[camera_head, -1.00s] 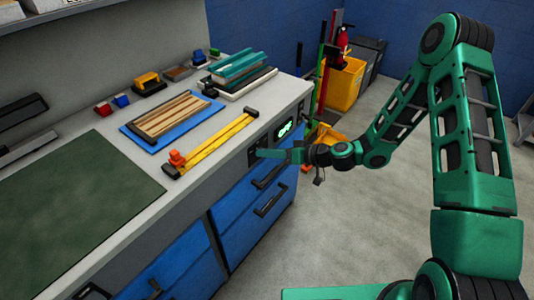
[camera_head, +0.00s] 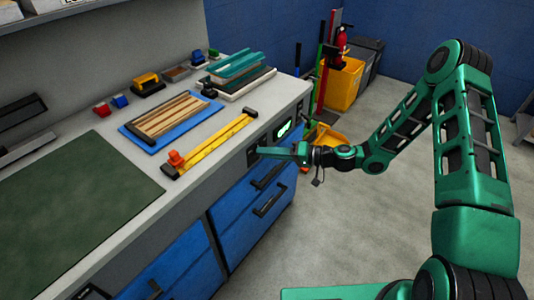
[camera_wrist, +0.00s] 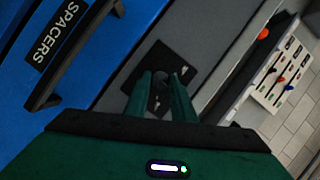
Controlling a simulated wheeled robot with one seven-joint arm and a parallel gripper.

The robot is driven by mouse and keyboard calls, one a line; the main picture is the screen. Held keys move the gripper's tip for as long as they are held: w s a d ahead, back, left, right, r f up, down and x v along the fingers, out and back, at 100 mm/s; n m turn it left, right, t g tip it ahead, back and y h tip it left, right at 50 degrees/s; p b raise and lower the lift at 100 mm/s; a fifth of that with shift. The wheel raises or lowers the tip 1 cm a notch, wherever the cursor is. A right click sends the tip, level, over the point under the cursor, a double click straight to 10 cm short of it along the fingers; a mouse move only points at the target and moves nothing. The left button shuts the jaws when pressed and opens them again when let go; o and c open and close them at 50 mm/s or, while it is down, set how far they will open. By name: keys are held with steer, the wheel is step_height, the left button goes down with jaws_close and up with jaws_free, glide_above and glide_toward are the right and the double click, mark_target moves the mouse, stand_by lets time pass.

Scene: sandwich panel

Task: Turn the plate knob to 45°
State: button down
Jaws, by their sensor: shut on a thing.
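The plate knob (camera_wrist: 161,77) is a small dark knob on a square black plate (camera_wrist: 184,68) on the bench front, in the wrist view. My gripper (camera_wrist: 160,88) is shut on it, with a green finger on either side. The fingers hide much of the knob, and I cannot read its angle. In the head view, my gripper (camera_head: 263,151) reaches left to the bench front, and its tips cover the knob. A small lit display (camera_head: 284,129) glows green-white right of the plate; its text is too small to read.
Blue drawers (camera_head: 232,228) with black handles lie below the plate, one labelled SPACERS (camera_wrist: 60,32). A yellow bar with an orange end (camera_head: 215,145) lies on the bench top above. A yellow bin (camera_head: 344,84) stands behind my arm. The floor on the right is clear.

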steer(key=shift+w+d, duration=0.3)
steer(key=c, duration=1.5)
jaws_free()
steer(key=shift+f, duration=0.1)
steer(key=shift+s+a, duration=0.1)
steer(key=shift+a, duration=0.05)
steer(key=shift+v, duration=5.45)
